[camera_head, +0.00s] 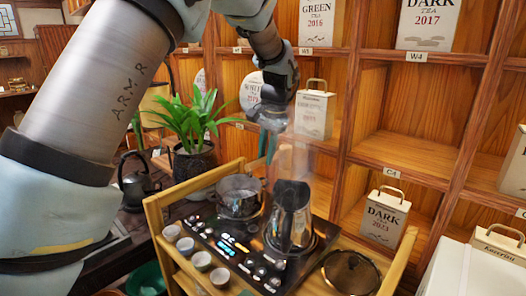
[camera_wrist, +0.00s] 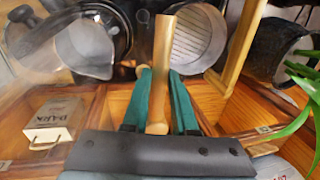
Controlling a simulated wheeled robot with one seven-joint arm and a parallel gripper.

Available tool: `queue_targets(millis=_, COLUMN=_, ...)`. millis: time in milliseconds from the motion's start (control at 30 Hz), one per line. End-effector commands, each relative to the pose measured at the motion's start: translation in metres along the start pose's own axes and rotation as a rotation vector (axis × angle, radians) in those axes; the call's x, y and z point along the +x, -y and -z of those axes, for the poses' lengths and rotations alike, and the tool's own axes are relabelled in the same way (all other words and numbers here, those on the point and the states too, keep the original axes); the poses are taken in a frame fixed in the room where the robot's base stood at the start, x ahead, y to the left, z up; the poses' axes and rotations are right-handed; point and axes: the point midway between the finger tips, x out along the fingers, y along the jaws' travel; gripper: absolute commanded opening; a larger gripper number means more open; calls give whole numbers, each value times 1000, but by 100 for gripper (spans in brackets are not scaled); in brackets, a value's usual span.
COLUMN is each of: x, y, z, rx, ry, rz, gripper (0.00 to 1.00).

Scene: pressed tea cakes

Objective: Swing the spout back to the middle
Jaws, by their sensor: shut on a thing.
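My gripper (camera_head: 267,158) is over the back of the black cooker (camera_head: 222,246), between the glass pot and the dark kettle. In the wrist view its teal fingers close on both sides of a tan, wood-coloured bar, which looks like the spout (camera_wrist: 164,50). The bar runs between the pot (camera_wrist: 198,40) and the kettle (camera_wrist: 90,45). In the head view the spout is mostly hidden by my gripper. The pot (camera_head: 239,202) stands on the left of the cooker, the kettle (camera_head: 291,220) on the right. I cannot tell exactly which way the spout's outlet points.
The cooker sits in a wooden cart (camera_head: 398,262) with raised rails. Several white cups (camera_head: 186,245) line its left side; a round dark lid (camera_head: 350,272) lies at right. A potted plant (camera_head: 195,160) stands behind left. Shelves with tea boxes (camera_head: 385,216) rise close behind. Pale haze hangs above the kettle.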

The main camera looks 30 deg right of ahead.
Motion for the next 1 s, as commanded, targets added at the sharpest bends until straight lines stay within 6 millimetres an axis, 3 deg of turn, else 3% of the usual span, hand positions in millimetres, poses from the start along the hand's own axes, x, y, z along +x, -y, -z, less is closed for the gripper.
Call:
queue_targets(millis=600, x=-3, y=-4, z=2, rx=-43, ry=1, rz=2, gripper=0)
queue_targets(millis=633, x=-3, y=-4, z=2, rx=-43, ry=1, rz=2, gripper=27)
queue_targets(millis=900, x=-2, y=-4, z=1, rx=-43, ry=5, rz=1, gripper=56)
queue_targets(millis=1000, x=-1, y=-4, z=1, rx=-43, ry=6, rz=1, gripper=56)
